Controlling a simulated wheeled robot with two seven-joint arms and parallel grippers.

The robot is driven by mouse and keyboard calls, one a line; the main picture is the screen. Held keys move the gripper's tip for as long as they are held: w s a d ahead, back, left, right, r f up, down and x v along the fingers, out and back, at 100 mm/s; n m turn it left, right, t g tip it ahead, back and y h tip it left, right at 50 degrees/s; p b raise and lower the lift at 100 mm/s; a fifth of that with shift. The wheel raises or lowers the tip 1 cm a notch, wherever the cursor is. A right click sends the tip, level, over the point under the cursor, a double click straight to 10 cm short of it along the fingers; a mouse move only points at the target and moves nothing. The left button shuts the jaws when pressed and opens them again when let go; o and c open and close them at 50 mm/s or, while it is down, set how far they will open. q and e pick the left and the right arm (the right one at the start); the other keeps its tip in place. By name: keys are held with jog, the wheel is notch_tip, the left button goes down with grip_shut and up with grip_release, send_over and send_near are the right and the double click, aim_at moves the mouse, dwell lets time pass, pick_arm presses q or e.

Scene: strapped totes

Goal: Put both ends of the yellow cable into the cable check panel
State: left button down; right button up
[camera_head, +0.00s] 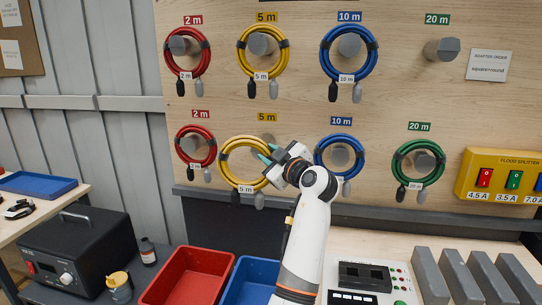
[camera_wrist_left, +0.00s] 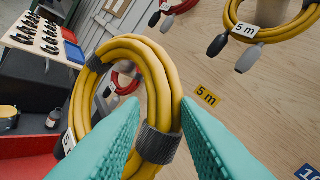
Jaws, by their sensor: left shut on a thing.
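My left gripper (camera_head: 268,157) is shut on the lower yellow cable (camera_head: 224,172), a coil with a 5 m tag and dark and grey ends hanging at its bottom. In the left wrist view the teal fingers (camera_wrist_left: 160,125) pinch the coil (camera_wrist_left: 158,70) beside a dark strap. The coil sits left of its peg and seems clear of it. Another yellow coil (camera_head: 241,62) hangs on the upper peg. A pale panel (camera_head: 386,296) with a black socket block and small lights, apparently the cable check panel, lies at the bottom, partly behind my left arm. My right gripper is out of view.
Red (camera_head: 181,160), blue (camera_head: 321,157) and green (camera_head: 396,163) coils hang around. A red tote (camera_head: 187,273), a blue tote (camera_head: 252,277) and a black box (camera_head: 80,250) stand below. Grey blocks (camera_head: 460,278) lie right of the panel; a yellow splitter (camera_head: 500,175) is on the board.

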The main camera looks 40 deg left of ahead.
pick_arm(q)
jog(key=shift+s+d+r, duration=0.15)
jog(key=shift+s+d, duration=0.05)
jog(key=shift+s, duration=0.2)
jog(key=shift+s+d+b, duration=0.45)
jog(key=shift+s+d, duration=0.15)
jog(key=shift+s, duration=0.35)
jog(key=s+d+b, duration=0.2)
jog(key=s+d, duration=0.2)
jog(key=s, duration=0.4)
jog(key=shift+s+d, duration=0.35)
jog(key=shift+d, duration=0.05)
dwell(0.5)
dwell(0.4)
